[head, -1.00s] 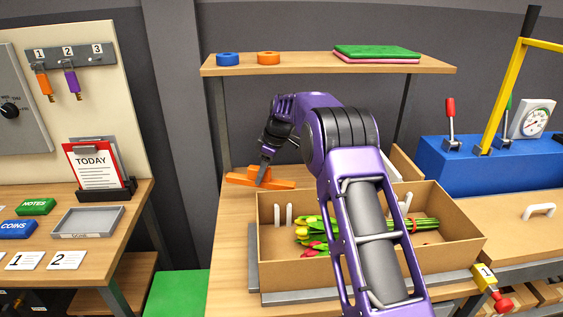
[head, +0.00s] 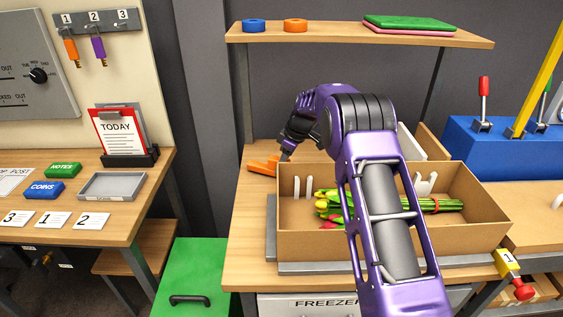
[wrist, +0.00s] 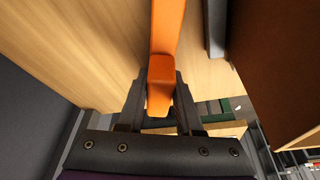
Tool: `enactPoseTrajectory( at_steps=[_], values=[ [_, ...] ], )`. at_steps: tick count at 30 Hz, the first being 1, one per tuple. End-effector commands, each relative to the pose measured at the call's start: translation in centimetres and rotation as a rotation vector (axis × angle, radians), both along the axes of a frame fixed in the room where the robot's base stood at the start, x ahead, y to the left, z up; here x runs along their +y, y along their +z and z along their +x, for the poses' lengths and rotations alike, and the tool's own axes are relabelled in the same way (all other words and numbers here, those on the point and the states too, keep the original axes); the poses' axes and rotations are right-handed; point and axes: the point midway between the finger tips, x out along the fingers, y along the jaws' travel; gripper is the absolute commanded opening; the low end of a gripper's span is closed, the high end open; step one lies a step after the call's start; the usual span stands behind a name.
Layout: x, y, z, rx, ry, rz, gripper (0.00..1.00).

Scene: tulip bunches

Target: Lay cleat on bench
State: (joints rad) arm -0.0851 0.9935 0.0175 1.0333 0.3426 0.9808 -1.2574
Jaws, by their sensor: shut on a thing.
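The cleat (head: 262,166) is an orange bar at the back left of the wooden bench (head: 243,230), just left of the cardboard box. My gripper (head: 285,157) is at its right end, partly hidden by my arm and the box. In the wrist view the cleat (wrist: 166,40) runs away from between the fingers of my gripper (wrist: 160,100), which are shut on its near end. The bench top (wrist: 100,45) lies behind it. I cannot tell whether the cleat touches the bench.
The cardboard box (head: 390,242) with tulips (head: 400,203) stands on the bench, close to my gripper's right. A shelf (head: 350,36) with tape rolls is above. A green bin (head: 190,275) stands left of the bench. The bench strip left of the box is clear.

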Motion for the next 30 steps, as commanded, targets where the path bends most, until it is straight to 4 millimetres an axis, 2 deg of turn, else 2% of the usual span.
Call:
enactPoseTrajectory(
  at_steps=[11,29,30],
  values=[
    [0.0,0.0,0.0,0.0,0.0,0.001,0.0],
    [0.0,-1.2,0.0,0.0,0.0,0.001,0.0],
    [0.0,-1.1,0.0,0.0,0.0,0.001,0.39]
  ],
)
